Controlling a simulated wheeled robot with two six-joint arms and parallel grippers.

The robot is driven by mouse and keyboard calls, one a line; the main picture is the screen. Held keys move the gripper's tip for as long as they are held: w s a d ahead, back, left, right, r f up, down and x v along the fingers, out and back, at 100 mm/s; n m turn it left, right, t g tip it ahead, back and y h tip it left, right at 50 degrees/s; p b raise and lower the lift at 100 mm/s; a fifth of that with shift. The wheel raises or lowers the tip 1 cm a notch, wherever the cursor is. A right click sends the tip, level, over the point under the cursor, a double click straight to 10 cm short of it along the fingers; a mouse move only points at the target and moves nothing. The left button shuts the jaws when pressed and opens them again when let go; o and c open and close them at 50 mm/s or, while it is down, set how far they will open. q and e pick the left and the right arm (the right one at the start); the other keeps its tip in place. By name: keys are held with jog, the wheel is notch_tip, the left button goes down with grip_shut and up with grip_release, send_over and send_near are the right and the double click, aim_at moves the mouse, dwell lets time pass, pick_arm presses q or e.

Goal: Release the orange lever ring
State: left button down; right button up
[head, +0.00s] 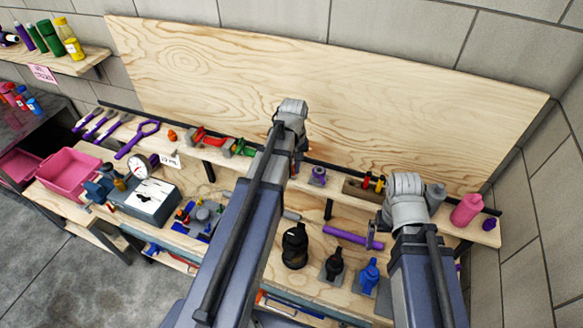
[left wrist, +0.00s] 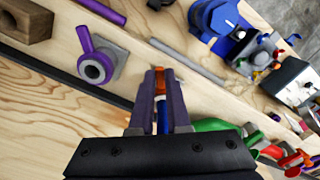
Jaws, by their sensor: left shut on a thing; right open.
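The orange lever ring (left wrist: 162,79) shows as a small orange piece between my left fingertips in the left wrist view, with a blue part behind it. My left gripper (left wrist: 160,88) is shut on it. In the head view my left gripper (head: 298,162) is at the back ledge, and my arm hides the ring. A purple ring with a lever on a grey block (left wrist: 95,66) stands apart to the left; it also shows in the head view (head: 317,177). My right gripper (head: 374,236) is open and mostly hidden by my right arm, over the bench.
Green and red clamps (head: 236,147) stand close beside my left gripper. A wooden block with coloured pieces (head: 366,187) and a pink bottle (head: 467,209) are further right on the ledge. A purple bar (head: 345,237) and a black bottle (head: 294,246) occupy the bench.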

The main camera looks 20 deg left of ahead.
pick_arm(q)
jog(key=c, duration=0.9)
grip_release()
notch_tip(320, 180, up, 8)
jog(key=p, duration=0.7)
jog(key=shift+f+p, duration=0.1)
jog(key=shift+p, duration=0.3)
